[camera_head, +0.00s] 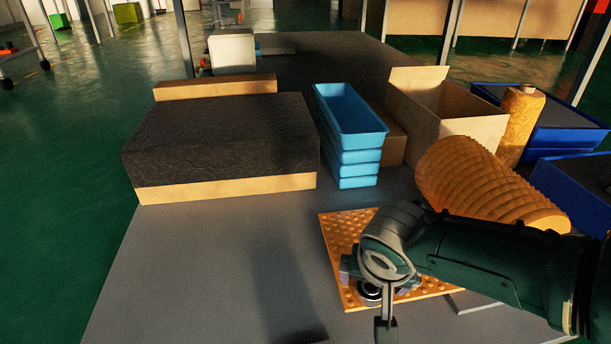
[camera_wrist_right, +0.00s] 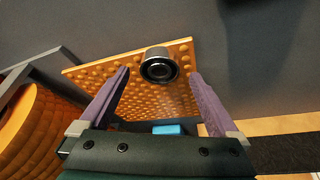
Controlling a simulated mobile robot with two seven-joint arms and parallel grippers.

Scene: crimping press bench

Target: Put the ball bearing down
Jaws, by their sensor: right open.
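The ball bearing (camera_wrist_right: 159,66) is a dark metal ring with a bright rim. In the right wrist view it rests on an orange studded mat (camera_wrist_right: 140,101), near one edge of the mat. My right gripper (camera_wrist_right: 160,80) is open, with its two purple fingers apart on either side of the bearing and clear of it. In the head view the gripper (camera_head: 374,285) is low over the mat (camera_head: 338,232), and the bearing (camera_head: 369,294) shows partly beneath it. The arm hides much of the mat. My left gripper is not in view.
A stack of blue trays (camera_head: 357,157) stands behind the mat, beside a dark-topped block (camera_head: 222,135). An open cardboard box (camera_head: 440,105) and a ribbed orange roll (camera_head: 487,184) are at the right, close to my arm. The grey bench left of the mat (camera_head: 220,260) is clear.

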